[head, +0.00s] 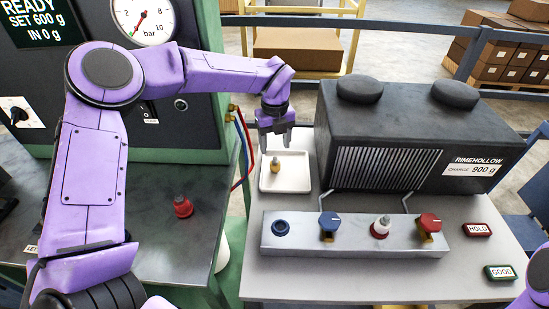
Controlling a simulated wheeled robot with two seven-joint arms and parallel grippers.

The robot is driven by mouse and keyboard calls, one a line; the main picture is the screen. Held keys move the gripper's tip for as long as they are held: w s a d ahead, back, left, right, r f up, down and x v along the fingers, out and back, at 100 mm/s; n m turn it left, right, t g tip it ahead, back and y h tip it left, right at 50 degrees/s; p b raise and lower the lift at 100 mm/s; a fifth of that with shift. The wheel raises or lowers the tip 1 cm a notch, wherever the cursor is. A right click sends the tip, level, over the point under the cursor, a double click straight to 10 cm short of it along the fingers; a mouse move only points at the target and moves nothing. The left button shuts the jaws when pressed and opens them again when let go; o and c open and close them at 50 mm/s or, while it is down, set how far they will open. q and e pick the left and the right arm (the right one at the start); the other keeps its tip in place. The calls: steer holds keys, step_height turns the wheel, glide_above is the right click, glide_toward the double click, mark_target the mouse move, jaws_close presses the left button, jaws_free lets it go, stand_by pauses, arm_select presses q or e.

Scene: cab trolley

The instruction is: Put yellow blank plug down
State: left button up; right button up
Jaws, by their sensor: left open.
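The yellow blank plug (275,165) stands in the white square tray (298,182) at the left of the trolley top. It has a grey tip. My left gripper (276,144) hangs just above the plug, fingers pointing down. It is open, and a small gap seems to separate its fingertips from the plug's top. Only a purple bit of my right arm shows at the lower right corner, and its gripper is out of view.
A dark finned unit (405,135) stands right of the tray. In front is a metal manifold (350,243) with blue and red knobs. A red plug (183,206) stands on the left bench. HOLD (477,229) and GOOD (500,272) plates lie at the right. Hoses run left of the tray.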

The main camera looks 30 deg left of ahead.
mark_target(275, 158)
arm_select(q)
step_height(275, 158, up, 5)
steer(key=shift+f, duration=0.2)
